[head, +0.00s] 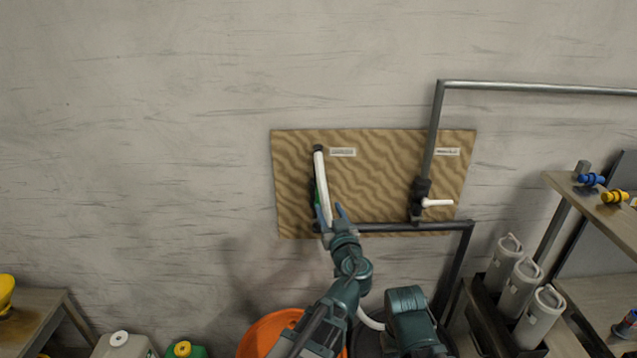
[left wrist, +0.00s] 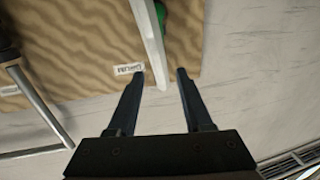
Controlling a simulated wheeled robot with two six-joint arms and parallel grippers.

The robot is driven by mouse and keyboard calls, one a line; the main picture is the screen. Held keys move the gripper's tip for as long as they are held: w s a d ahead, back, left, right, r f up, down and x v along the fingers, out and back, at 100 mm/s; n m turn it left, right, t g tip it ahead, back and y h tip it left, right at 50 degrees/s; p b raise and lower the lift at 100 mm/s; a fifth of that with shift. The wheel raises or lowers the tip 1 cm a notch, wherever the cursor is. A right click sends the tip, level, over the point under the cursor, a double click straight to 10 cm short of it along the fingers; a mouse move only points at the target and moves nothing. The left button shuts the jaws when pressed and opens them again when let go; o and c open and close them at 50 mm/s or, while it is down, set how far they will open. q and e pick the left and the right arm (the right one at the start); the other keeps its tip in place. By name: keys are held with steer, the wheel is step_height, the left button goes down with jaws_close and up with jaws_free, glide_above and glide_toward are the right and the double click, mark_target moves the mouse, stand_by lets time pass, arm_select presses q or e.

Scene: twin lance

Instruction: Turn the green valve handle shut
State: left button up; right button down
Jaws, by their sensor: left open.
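The green valve handle (head: 317,195) shows as a small green strip on the wood-patterned board, mostly hidden behind a long white bar (head: 321,175). In the left wrist view the green part (left wrist: 164,18) shows at the top, just right of the white bar (left wrist: 149,38). My left gripper (head: 331,212) is open at the lower end of the white bar. In the left wrist view its fingertips (left wrist: 161,74) lie either side of the bar's lower end, with gaps showing. My right gripper's fingers do not show.
The board (head: 375,185) also carries grey pipes (head: 433,130) and a second white lever (head: 437,203) at right. An orange bucket (head: 262,335) stands below. Shelves (head: 600,215) and grey canisters (head: 520,285) stand at right. The wall left of the board is clear.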

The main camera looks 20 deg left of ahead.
mark_target(319, 187)
arm_select(q)
steer(key=x, duration=1.3)
steer(key=shift+w+a, duration=0.1)
jaws_close()
stand_by(1.0)
